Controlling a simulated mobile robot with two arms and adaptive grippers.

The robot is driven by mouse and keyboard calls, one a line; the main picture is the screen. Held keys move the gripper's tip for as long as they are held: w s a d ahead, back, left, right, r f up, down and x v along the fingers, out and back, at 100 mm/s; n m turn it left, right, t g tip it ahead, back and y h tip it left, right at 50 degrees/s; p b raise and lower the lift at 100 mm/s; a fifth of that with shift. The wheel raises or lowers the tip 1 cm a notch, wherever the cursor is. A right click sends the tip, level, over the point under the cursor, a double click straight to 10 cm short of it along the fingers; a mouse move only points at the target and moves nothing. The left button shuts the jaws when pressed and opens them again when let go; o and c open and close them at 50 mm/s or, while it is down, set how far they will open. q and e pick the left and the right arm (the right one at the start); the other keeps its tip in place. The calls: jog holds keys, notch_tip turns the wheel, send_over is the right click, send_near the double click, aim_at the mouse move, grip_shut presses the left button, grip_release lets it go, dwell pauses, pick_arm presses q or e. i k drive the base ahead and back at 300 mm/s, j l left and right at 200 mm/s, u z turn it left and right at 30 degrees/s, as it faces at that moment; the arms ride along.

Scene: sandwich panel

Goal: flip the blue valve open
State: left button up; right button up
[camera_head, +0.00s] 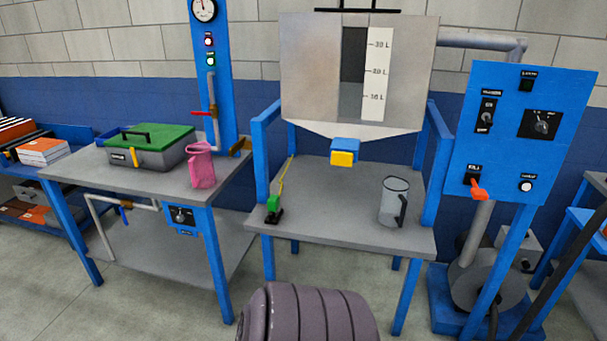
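A small blue valve handle (123,215) shows on the grey pipe (105,199) beneath the left workbench. The handle hangs downward from the pipe, and is small and partly shaded, so its exact setting is hard to tell. A red valve handle (203,113) sits on the vertical pipe of the blue gauge column (228,88). Neither of my grippers is in view.
The left bench (88,168) holds a green-lidded box (150,146) and pink jug (202,166). The middle bench (335,226), under a hopper (310,70), holds a clear jug (394,201). A blue control panel (520,150) stands right. Floor is open at front left.

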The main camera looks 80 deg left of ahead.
aim_at(120, 209)
jog(key=u, duration=0.95)
jog(key=k+j+u, duration=0.1)
jog(key=u, duration=1.4)
jog(key=j+u, duration=0.1)
jog(key=u, duration=0.35)
jog(key=j+u, duration=0.1)
jog(key=u, duration=0.9)
jog(key=i+u, duration=0.2)
jog(key=i, duration=2.05)
